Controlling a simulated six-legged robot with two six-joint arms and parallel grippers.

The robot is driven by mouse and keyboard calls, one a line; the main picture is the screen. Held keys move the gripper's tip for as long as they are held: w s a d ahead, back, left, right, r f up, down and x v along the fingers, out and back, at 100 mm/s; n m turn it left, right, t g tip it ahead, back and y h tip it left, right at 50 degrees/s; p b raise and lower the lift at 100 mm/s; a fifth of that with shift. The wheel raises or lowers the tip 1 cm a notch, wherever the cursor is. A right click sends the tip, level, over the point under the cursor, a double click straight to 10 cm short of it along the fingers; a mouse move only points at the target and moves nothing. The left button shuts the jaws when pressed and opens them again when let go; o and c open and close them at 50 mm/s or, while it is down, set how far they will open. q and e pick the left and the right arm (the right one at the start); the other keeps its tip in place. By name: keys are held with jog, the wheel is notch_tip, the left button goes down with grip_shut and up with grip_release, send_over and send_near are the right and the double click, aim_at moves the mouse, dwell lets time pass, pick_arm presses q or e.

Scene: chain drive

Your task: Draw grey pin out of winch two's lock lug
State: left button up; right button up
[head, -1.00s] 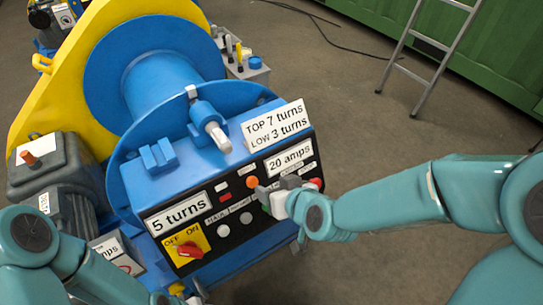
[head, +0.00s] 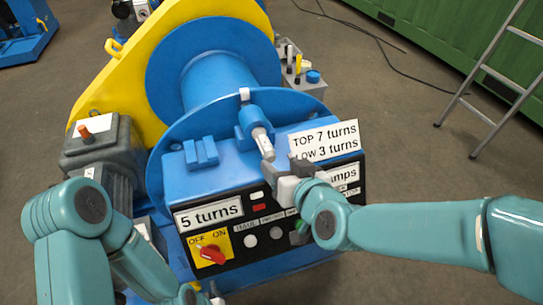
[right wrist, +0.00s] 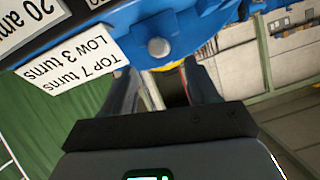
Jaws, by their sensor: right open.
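The grey pin (head: 263,145) sticks out of the blue lock lug (head: 252,119) on the winch, above the control panel. Its round grey end also shows in the right wrist view (right wrist: 158,47), just beyond my fingers. My right gripper (head: 292,170) is open and empty, below and to the right of the pin's outer end, in front of the panel. In the right wrist view its two fingers (right wrist: 162,85) stand apart, with the pin's end ahead of the gap. At the bottom edge of the head view only a bit of my left gripper (head: 215,299) shows.
The sign reading TOP 7 turns, LOW 3 turns (head: 325,140) stands close to the right of the pin. The control panel (head: 262,225) with its red switch (head: 212,254) lies below. A ladder (head: 500,80) stands at the right.

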aim_at(272, 157)
jog(key=x, duration=0.9)
jog(key=shift+d, duration=0.2)
